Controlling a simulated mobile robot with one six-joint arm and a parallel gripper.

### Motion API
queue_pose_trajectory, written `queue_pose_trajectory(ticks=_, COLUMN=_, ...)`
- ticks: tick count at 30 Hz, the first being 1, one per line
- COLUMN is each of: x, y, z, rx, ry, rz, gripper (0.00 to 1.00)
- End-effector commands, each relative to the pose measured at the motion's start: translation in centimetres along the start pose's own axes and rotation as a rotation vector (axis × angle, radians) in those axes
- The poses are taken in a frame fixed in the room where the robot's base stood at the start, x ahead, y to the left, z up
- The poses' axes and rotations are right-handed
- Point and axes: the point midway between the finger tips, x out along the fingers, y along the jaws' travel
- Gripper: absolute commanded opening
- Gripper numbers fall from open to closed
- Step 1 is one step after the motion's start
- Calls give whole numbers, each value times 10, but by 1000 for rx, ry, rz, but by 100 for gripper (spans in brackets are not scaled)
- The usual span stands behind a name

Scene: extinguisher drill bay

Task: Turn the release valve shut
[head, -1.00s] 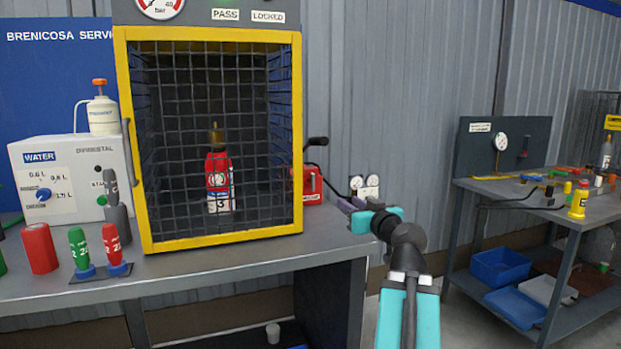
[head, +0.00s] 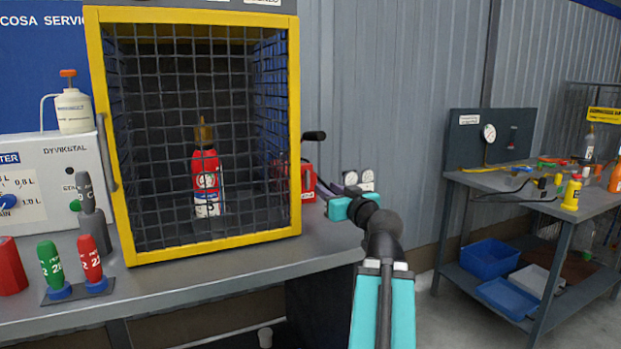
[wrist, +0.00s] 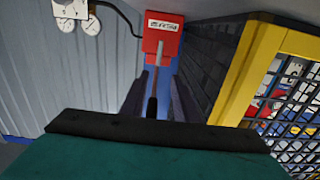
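I cannot make out the release valve in either view. A red pump box (head: 307,180) with a black-gripped lever (head: 313,136) stands on the bench, right of the yellow-framed cage. In the wrist view the red box (wrist: 162,36) is at the top centre, with a white label and the grey lever rod (wrist: 159,60) running toward me. My gripper (wrist: 157,80) has its two dark fingers apart, with the lever's dark grip showing between them, and I cannot tell whether they touch it. In the head view my gripper (head: 325,193) is near the box, its fingers partly hidden.
The yellow-framed mesh cage (head: 295,120) holds a red extinguisher (head: 206,175) and stands close to the pump. Two gauges (head: 358,180) stand just right of the pump. A second bench (head: 485,180) is at the right, with floor between it and the first bench.

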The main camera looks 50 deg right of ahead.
Motion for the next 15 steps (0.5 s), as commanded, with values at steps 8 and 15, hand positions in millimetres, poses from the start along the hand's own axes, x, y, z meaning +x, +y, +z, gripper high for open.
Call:
queue_pose_trajectory(ticks=8, x=3, y=4, z=-2, rx=1, ry=0, rz=5, gripper=28)
queue_pose_trajectory(ticks=15, x=12, y=5, z=-4, rx=1, ry=0, rz=4, gripper=28)
